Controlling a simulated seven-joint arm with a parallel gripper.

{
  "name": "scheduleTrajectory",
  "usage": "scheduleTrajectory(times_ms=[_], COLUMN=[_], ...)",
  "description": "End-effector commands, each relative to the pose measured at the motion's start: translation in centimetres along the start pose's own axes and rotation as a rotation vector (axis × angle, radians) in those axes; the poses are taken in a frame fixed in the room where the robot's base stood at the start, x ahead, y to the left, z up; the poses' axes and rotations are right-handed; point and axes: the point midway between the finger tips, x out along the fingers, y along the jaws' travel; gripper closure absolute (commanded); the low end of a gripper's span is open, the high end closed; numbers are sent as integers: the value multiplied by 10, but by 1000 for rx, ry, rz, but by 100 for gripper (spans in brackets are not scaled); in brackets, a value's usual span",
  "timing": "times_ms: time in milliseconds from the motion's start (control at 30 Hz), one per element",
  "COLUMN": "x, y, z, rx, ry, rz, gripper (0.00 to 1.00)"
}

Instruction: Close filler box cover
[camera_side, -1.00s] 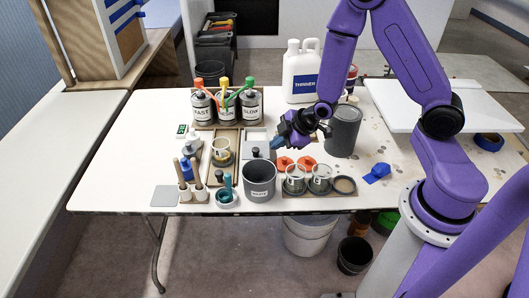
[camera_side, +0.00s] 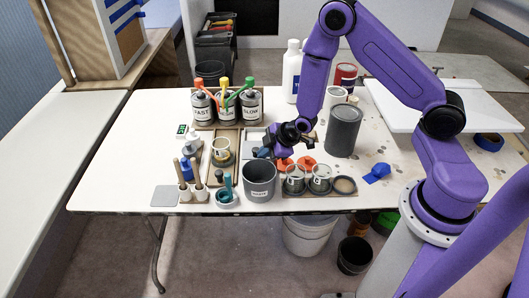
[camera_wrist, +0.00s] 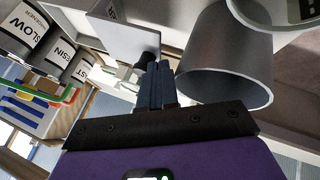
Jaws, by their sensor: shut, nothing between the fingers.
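The filler box shows as a light grey panel (camera_side: 253,134) in a wooden-edged tray at mid-table, partly hidden behind my gripper in the side view. The wrist view shows a pale flat panel (camera_wrist: 125,37) with a small label, probably its cover, and a dark knob (camera_wrist: 148,59) close by its edge. I cannot tell whether the cover is fully closed. My gripper (camera_side: 264,152) is low over the near side of the panel, just behind the waste pot. Its fingers (camera_wrist: 155,82) are shut and empty, close to the knob; contact is unclear.
The grey waste pot (camera_side: 259,185) stands just in front of my gripper; a grey can (camera_side: 343,132) stands to its right. Labelled cans (camera_side: 227,106) with coloured spouts stand behind.

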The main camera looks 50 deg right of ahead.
Motion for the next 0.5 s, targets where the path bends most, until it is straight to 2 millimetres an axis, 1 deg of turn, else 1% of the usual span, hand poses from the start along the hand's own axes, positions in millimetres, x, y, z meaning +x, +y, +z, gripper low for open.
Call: scheduleTrajectory(times_ms=[67,167,267,500], x=[0,2,7,20], y=[1,7,21,61], z=[0,2,7,23], rx=[0,4,7,5], ry=[0,0,1,2], rz=[0,1,3,3], gripper=[100,100,100,100])
